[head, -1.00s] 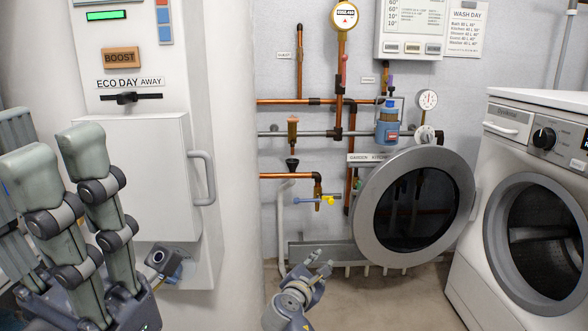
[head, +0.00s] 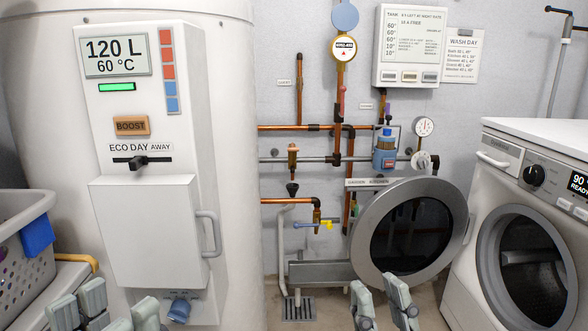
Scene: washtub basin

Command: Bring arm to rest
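My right gripper (head: 381,290) shows at the bottom edge, right of centre. Its two grey fingers point up and stand apart with nothing between them. They are in front of the lower part of the round door (head: 412,237) in the picture. My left gripper (head: 108,305) is at the bottom left, cut off by the frame edge. Its pale grey-green fingers point up, with a gap between them and nothing seen held. The palms of both grippers are out of view.
A white boiler panel (head: 147,230) with a grey handle stands at left. A laundry basket (head: 25,205) with a blue cloth (head: 37,235) is at far left. Copper pipes (head: 290,128) run along the wall. A washing machine (head: 550,150) with its round door swung open stands at right.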

